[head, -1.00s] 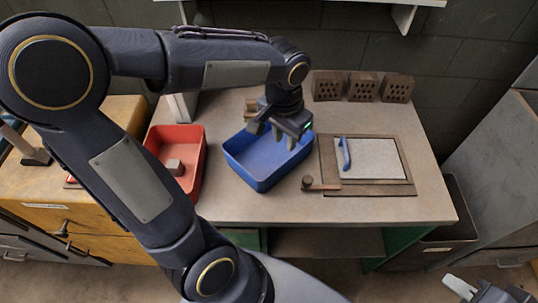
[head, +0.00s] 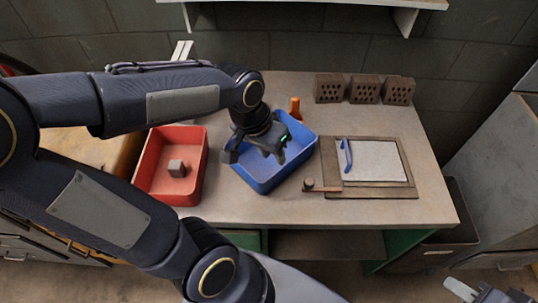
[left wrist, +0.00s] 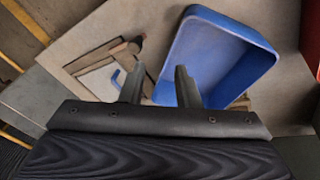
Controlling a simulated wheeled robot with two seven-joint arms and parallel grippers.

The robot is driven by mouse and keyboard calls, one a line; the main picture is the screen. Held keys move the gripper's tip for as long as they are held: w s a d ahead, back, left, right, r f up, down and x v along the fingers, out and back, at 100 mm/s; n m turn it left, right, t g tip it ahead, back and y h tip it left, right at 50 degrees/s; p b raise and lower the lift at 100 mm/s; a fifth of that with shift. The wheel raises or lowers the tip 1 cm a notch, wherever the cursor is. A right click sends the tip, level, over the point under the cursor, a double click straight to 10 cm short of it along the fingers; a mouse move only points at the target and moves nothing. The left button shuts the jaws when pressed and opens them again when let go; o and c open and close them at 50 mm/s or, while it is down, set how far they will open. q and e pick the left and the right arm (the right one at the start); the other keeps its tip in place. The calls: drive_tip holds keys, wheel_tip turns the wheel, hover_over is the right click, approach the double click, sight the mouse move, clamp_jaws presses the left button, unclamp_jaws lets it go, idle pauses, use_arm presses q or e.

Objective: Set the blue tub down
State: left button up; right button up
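The blue tub (head: 267,183) is upright and appears to rest on the workbench, turned at an angle. My left gripper (head: 257,156) is over the tub's left part, fingers apart. In the left wrist view the blue tub (left wrist: 236,38) shows one wall between the fingertips of my left gripper (left wrist: 158,72); I see no finger closed on it. The arm hides the tub's far left part. My right gripper (head: 480,291) is at the bottom right corner, partly cut off, away from the tub.
A red tub (head: 186,194) holding a small grey block (head: 177,168) stands close left. A board with a blue-handled float (head: 346,155) lies right, a wooden-handled tool (head: 320,187) beside it. An orange bottle (head: 295,108) and hollow bricks (head: 364,89) stand behind. The bench front right is clear.

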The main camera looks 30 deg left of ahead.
sight(291, 173)
use_arm(q)
drive_tip(key=w+f+y, duration=0.1)
drive_tip(key=w+f, duration=0.1)
drive_tip(key=w, duration=0.1)
drive_tip(key=w+d+f+m+g+y, duration=0.1)
drive_tip(key=w+f, duration=0.2)
drive_tip(key=w+d+f+m+g, duration=0.1)
drive_tip(key=w+f, duration=0.1)
drive_tip(key=f, duration=0.1)
drive_tip(key=shift+w+y, duration=0.4)
drive_tip(key=shift+w+f, duration=0.1)
drive_tip(key=shift+f, duration=0.2)
drive_tip(key=shift+m, duration=0.3)
drive_tip(key=f, duration=0.2)
drive_tip(key=f+p, duration=0.1)
drive_tip(key=f, duration=0.4)
drive_tip(key=shift+a+f, duration=0.3)
drive_tip(key=shift+f, duration=0.05)
drive_tip(key=shift+c, duration=0.4)
clamp_jaws()
